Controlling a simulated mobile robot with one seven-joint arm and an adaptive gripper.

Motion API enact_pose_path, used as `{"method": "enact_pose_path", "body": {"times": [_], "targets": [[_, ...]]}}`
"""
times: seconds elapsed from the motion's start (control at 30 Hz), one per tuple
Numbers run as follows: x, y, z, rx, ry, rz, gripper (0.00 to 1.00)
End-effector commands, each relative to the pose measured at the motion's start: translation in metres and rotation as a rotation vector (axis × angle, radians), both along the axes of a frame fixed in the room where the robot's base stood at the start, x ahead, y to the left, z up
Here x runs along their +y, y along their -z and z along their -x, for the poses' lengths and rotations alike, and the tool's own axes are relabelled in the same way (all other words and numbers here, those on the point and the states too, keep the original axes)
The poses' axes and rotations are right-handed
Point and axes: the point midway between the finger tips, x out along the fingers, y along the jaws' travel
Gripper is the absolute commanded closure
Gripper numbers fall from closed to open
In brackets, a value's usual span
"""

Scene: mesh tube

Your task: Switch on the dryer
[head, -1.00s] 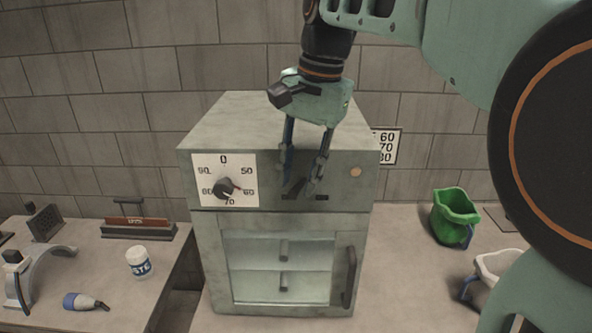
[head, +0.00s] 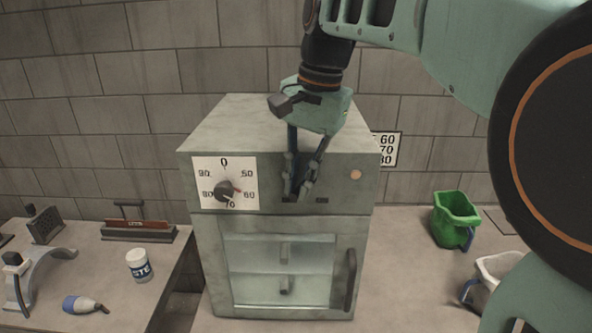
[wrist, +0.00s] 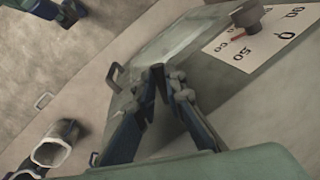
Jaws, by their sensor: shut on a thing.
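The dryer (head: 215,127) is a grey-green box with a glass-fronted door (head: 282,272) below its control panel. A dial plate with a dark knob (head: 224,190) and red pointer is at the panel's left; the knob also shows in the wrist view (wrist: 247,15).
The dryer's door handle (head: 350,280) is at lower right, and the door looks closed. A green container (head: 455,218) and a white one (head: 495,268) stand right of the dryer. A white jar (head: 138,265) and a blue-and-white bottle (head: 84,304) are on the left bench.

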Motion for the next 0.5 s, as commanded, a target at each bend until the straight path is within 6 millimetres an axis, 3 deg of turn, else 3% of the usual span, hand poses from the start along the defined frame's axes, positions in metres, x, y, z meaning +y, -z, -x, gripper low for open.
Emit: {"method": "enact_pose_path", "body": {"times": [0.5], "targets": [[-0.013,-0.003,0.002,0.002,-0.328,-0.001,1.00]]}}
